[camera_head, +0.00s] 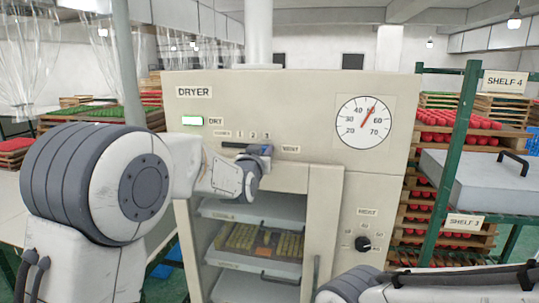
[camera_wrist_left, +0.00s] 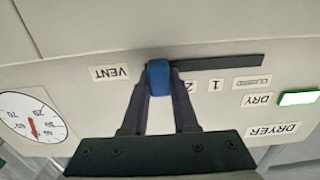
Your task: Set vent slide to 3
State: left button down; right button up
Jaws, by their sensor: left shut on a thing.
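The dryer (camera_head: 290,90) has a vent slide with a blue knob (camera_wrist_left: 159,75) in a dark horizontal slot (camera_wrist_left: 220,62). My left gripper (camera_head: 259,153) is shut on the blue knob, with one finger on each side of it. In the wrist view, which is upside down, the knob is at the slot's end nearest the VENT label (camera_wrist_left: 109,73). Labels 1 (camera_wrist_left: 216,85) and 2 (camera_wrist_left: 189,87) show beside it, partly clear of the fingers. The 3 mark is hidden in that view but shows in the head view (camera_head: 266,135). My right gripper is out of view.
The dryer's dial (camera_head: 363,121) has a red needle, and a green lamp (camera_head: 193,121) is lit beside DRY. A black knob (camera_head: 363,243) sits lower right. Below the slide, trays (camera_head: 262,241) show in the dryer's opening. A green-posted shelf (camera_head: 455,150) stands at right.

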pick_arm(q)
jog(key=shift+d, duration=0.15)
jog(key=c, duration=0.7)
grip_release()
jog(key=shift+d, duration=0.2)
jog(key=shift+a, duration=0.1)
jog(key=shift+s+a+f+b, duration=0.1)
jog(key=shift+s+b, duration=0.25)
jog(key=shift+s, duration=0.15)
jog(key=shift+s+a+b, duration=0.25)
jog(key=shift+s+b, duration=0.45)
jog(key=shift+s, duration=0.9)
jog(key=shift+s+a+b, duration=0.25)
jog(key=shift+s+b, duration=0.45)
jog(key=shift+s, duration=0.85)
jog(key=shift+s+a+b, duration=0.25)
jog(key=shift+s+b, duration=0.45)
jog(key=shift+s, duration=0.9)
